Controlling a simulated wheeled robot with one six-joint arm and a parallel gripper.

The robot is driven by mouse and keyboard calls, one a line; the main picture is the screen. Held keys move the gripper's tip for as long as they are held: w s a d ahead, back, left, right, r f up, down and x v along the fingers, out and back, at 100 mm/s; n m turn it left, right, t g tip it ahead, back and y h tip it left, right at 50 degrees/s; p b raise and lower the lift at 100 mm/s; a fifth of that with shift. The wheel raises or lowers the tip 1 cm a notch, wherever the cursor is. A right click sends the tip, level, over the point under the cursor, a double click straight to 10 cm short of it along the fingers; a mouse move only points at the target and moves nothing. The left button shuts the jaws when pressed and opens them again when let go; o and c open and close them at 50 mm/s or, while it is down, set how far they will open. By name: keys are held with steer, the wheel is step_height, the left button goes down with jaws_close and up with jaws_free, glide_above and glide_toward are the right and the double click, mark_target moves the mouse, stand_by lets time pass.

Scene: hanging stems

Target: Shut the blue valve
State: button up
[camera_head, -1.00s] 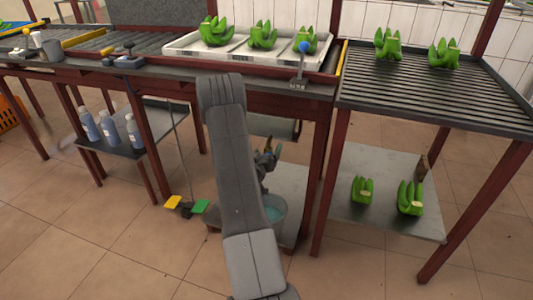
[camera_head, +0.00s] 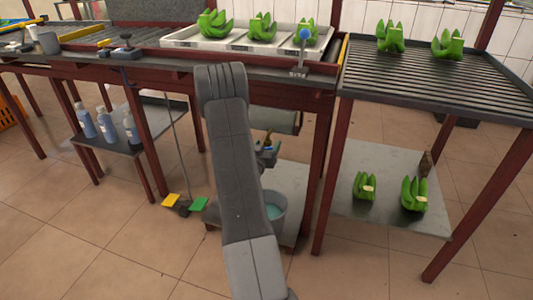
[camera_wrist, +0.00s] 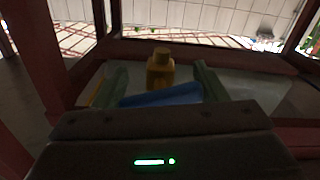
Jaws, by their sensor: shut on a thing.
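The blue valve shows in the wrist view as a blue lever handle (camera_wrist: 162,95) with a brass-yellow body (camera_wrist: 160,70) just beyond it. The handle lies crosswise in the picture, tilted slightly up to the right. My gripper (camera_wrist: 160,90) is shut on the handle, one finger at each side; the dark gripper housing hides the near part. In the head view my gripper (camera_head: 267,152) is small, under the table beside my forearm, which hides part of it. The valve's pipe connection is too dark to make out.
A bucket of bluish liquid (camera_head: 273,212) stands below my gripper on a low shelf. Red table legs (camera_head: 318,185) rise close by on the right. A separate blue-knobbed lever (camera_head: 305,34) stands on the table edge above. Banana bunches (camera_head: 364,186) lie on the right shelf.

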steer(key=m+b, duration=0.2)
steer(key=b, duration=0.1)
steer(key=shift+f+m, duration=0.2)
steer(key=shift+m, duration=0.2)
steer(key=shift+r+m+b, duration=0.15)
steer(key=shift+m+b, duration=0.55)
steer(key=shift+b, duration=0.15)
steer(key=shift+r, duration=0.1)
steer(key=o, duration=1)
steer(key=shift+s, duration=0.1)
steer(key=p+v, duration=0.2)
steer(key=v, duration=1.1)
steer(key=shift+s+a+p, duration=0.15)
steer(key=shift+s+p, duration=0.15)
steer(key=shift+w, duration=0.1)
